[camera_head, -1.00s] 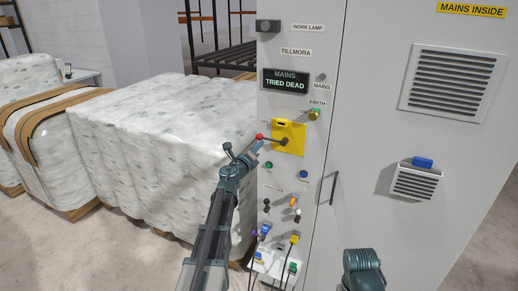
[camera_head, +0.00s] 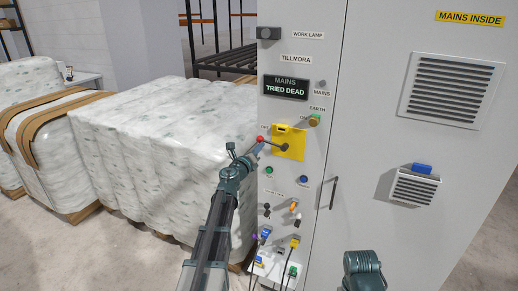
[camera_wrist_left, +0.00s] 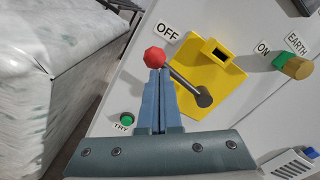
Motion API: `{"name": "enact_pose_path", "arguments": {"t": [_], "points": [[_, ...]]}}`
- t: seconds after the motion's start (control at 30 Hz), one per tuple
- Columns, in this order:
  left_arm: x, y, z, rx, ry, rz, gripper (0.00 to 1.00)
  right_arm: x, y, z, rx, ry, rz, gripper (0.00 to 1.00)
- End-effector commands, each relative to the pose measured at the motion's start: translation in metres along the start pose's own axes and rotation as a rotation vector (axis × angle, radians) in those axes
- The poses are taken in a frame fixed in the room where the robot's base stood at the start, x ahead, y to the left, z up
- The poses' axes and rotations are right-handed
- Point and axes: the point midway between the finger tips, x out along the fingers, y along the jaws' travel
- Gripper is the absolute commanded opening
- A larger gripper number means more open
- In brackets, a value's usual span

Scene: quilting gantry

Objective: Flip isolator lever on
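The isolator lever (camera_head: 272,143) is a dark rod with a red knob (camera_head: 260,139) on a yellow plate (camera_head: 291,136) on the grey cabinet. It points left, and in the left wrist view the knob (camera_wrist_left: 154,57) lies by the OFF label (camera_wrist_left: 167,32). The ON label (camera_wrist_left: 262,47) is on the plate's other side. My left gripper (camera_head: 259,148) is at the knob. In the left wrist view its blue fingers (camera_wrist_left: 161,75) are together, tips just below the knob; I cannot tell whether they touch it. My right gripper is out of view.
A green-and-brass EARTH knob (camera_wrist_left: 292,65) sits right of the plate. A green button (camera_wrist_left: 127,118) is below left. Wrapped pallets (camera_head: 160,140) stand left of the cabinet. The display (camera_head: 286,87) reads MAINS TRIED DEAD. Plugged cables (camera_head: 291,247) hang low on the panel.

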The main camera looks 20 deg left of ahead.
Motion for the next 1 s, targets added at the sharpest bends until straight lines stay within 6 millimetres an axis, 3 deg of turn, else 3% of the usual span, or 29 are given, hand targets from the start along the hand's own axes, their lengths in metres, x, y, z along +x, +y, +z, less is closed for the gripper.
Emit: {"name": "enact_pose_path", "arguments": {"t": [0.4,1.0], "points": [[0.001,-0.028,0.023,0.368,-0.001,-0.007,0.0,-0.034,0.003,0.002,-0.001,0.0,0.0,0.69],[0.001,-0.074,0.031,0.936,-0.002,-0.017,0.0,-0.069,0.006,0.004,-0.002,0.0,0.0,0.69]]}}
